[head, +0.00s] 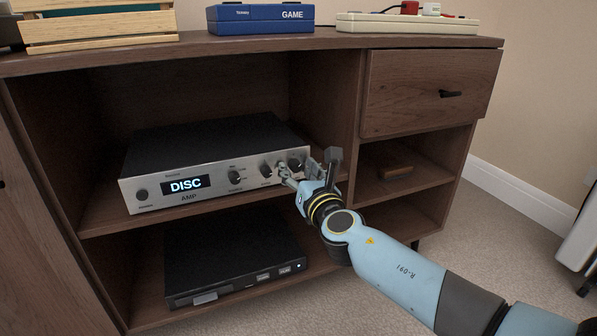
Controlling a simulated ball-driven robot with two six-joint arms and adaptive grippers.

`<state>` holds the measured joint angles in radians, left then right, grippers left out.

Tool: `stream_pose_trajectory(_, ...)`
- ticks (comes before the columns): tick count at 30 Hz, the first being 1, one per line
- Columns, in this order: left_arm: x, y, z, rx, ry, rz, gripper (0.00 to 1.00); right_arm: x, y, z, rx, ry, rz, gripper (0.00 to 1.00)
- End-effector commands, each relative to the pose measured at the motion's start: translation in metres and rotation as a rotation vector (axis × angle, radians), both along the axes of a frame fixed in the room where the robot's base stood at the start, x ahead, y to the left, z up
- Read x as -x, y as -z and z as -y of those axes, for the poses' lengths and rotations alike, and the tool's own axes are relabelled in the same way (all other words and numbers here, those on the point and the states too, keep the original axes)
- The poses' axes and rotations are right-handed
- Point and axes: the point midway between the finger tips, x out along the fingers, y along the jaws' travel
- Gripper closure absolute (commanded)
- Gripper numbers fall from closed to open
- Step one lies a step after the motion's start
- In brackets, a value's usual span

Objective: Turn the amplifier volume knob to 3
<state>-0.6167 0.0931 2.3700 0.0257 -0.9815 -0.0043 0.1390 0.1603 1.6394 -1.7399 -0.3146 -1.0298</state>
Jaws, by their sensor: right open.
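The amplifier (215,155) is a silver-fronted box with a dark top, on the upper shelf of a brown cabinet. Its lit display (186,185) reads DISC. Several dark knobs sit along its front; one knob (235,177) is right of the display, and another knob (295,164) is near the right end. My right gripper (288,175) is open at the right part of the front, close to the knobs there. Its fingers partly cover that area, and I cannot tell whether they touch a knob. The scale marks are too small to read. My left gripper is not in view.
A black player (235,255) lies on the lower shelf. The cabinet's divider (356,110) stands right of the amplifier, with a drawer (430,90) and small shelves beyond. A blue GAME box (260,19), a power strip (400,23) and a wooden crate (97,28) are on top.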

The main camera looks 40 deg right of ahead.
Motion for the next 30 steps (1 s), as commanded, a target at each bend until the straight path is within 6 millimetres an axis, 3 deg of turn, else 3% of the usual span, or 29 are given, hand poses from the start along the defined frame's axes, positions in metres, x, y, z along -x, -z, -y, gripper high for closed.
stream_pose_trajectory(5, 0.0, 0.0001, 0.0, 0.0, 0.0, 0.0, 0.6, 0.0001, -0.0001, 0.0, 0.0, 0.0, 0.0, 0.52)
stream_pose_trajectory(16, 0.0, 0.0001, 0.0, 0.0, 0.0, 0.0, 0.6, 0.0003, -0.0001, -0.0002, 0.0, 0.0, 0.0, 0.99)
stream_pose_trajectory(30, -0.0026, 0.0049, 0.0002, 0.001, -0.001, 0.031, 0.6, 0.0004, 0.0005, -0.0003, -0.086, -0.001, 0.021, 1.0)
